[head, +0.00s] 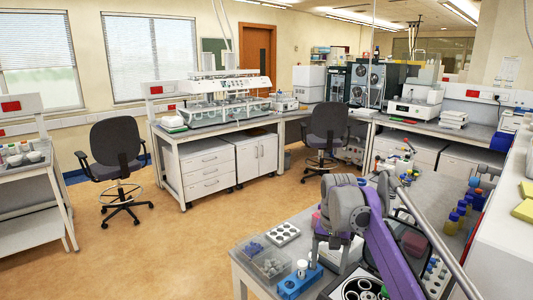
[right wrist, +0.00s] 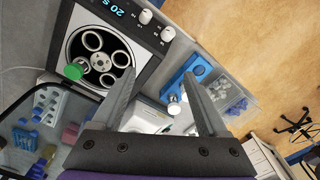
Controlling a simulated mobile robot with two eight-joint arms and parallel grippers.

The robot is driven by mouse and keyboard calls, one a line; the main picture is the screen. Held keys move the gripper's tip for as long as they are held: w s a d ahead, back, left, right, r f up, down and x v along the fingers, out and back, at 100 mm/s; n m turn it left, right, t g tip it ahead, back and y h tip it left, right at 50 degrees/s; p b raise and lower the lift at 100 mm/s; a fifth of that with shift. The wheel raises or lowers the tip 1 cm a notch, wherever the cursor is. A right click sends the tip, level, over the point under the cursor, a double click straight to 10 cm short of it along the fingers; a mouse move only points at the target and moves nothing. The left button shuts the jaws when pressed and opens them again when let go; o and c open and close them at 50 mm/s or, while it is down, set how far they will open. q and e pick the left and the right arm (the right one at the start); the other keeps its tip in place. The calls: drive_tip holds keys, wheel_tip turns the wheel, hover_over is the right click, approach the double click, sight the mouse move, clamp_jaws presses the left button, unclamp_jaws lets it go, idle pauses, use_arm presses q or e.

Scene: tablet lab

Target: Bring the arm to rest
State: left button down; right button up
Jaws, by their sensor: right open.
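My right gripper (head: 333,248) hangs from the purple arm above the near bench (head: 252,272) in the head view. In the right wrist view its two grey fingers (right wrist: 170,75) are spread apart, with nothing seen held between them. Below them are a blue rack (right wrist: 199,70) with a white-capped tube (right wrist: 173,105) and a white device (right wrist: 150,118). My left gripper is not in view.
Open floor lies left.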

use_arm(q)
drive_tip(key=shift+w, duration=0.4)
use_arm(e)
drive_tip(key=s+f+n+t, duration=0.1)
drive_tip(key=s+f, duration=0.4)
drive_tip(key=s, duration=0.4)
drive_tip(key=s+d+f+n+t, duration=0.1)
drive_tip(key=s+f, duration=0.4)
drive_tip(key=s, duration=0.5)
drive_tip(key=s+f+n+t, duration=0.1)
drive_tip(key=s+f+t, duration=0.2)
drive_tip(key=s+f, duration=0.3)
drive_tip(key=s, duration=0.3)
drive_tip(key=shift+s+d+n, duration=0.3)
drive_tip(key=shift+s+n, duration=0.05)
drive_tip(key=shift+n, duration=0.05)
